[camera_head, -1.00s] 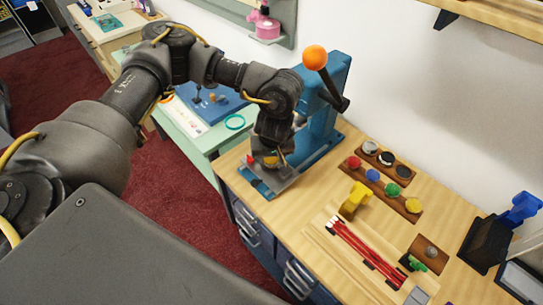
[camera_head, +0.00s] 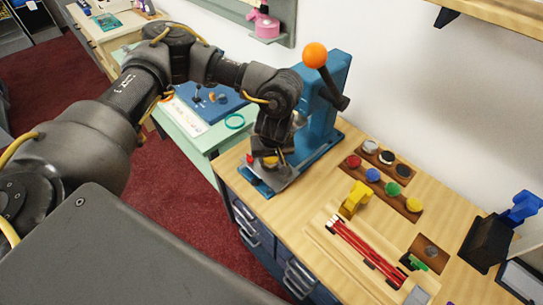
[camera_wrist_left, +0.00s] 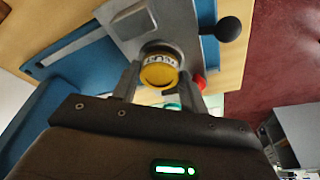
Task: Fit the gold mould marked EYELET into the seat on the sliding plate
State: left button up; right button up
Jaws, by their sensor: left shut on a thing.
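The gold mould (camera_wrist_left: 158,72) is between the fingers of my left gripper (camera_wrist_left: 159,88) in the left wrist view. It has a pale band with dark letters that I cannot read clearly. My left gripper (camera_head: 268,160) is shut on it, low over the grey sliding plate (camera_wrist_left: 180,18) at the foot of the blue press (camera_head: 321,118). The plate also shows in the head view (camera_head: 284,181), partly covered by the gripper. The seat is hidden behind the mould and fingers. I cannot tell whether the mould touches the plate. My right gripper is out of view.
The press lever with its orange ball (camera_head: 315,55) rises close beside my left wrist. A red knob (camera_wrist_left: 198,81) and a black knob (camera_wrist_left: 228,29) are near the plate. A wooden rack (camera_head: 395,187) of coloured pieces and a yellow object (camera_head: 356,197) stand to the right.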

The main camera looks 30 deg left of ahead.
pick_arm(q)
jog(key=shift+f+b, duration=0.45)
jog(key=shift+f, duration=0.05)
jog(key=o, duration=1.2)
jog(key=shift+r, duration=0.15)
jog(key=shift+r, duration=0.35)
jog(key=v, duration=0.2)
jog(key=b+v, duration=0.1)
jog(key=v, duration=0.1)
jog(key=shift+s+d, duration=0.3)
jog(key=s+d+b, duration=0.3)
jog(key=s+d, duration=0.3)
jog(key=s, duration=0.3)
jog(key=shift+s+d+b, duration=0.2)
jog(key=shift+d+b, duration=0.05)
jog(key=shift+b, duration=0.05)
